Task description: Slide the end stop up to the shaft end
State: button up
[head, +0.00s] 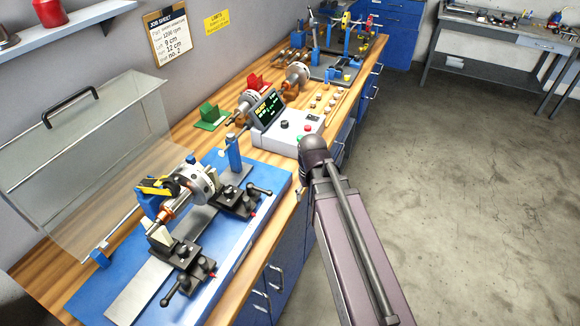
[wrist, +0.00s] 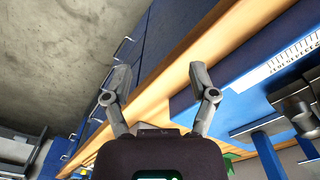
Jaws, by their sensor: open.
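The rotor (head: 192,184), a silver disc with a copper-coloured part on a shaft, lies across two black supports on the blue machine bed (head: 262,182). A blue upright post (head: 234,154) with a small pin at its top, which looks like the end stop, stands beyond the rotor's far end, apart from it. A blue post (wrist: 268,156), probably the same one, shows at the wrist view's lower right. The far shaft end is not clear. My gripper (wrist: 160,74) is open and empty over the bench's front edge, apart from the post.
A clear guard with a black handle (head: 70,106) stands raised behind the machine. A control box with a screen (head: 290,130) sits beyond the blue bed. Black clamp handles (head: 258,190) stick out toward the front. The floor (head: 450,180) at right is free.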

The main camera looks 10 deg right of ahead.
jog(key=w+a+r+n+p, duration=0.3)
jog(key=w+a+r+p, duration=0.1)
jog(key=w+r+p, duration=0.3)
jog(key=w+a+r+n+p, duration=0.2)
jog(key=w+a+r+p, duration=0.1)
jog(key=w+r+p, duration=0.35)
notch_tip(320, 180, up, 11)
jog(key=n+p, duration=0.5)
jog(key=p, duration=0.6)
send_over(248, 121)
jog(key=shift+d, duration=0.1)
jog(key=shift+f, duration=0.15)
notch_tip(248, 121, down, 14)
jog(key=b, duration=1.4)
jog(key=shift+r, duration=0.2)
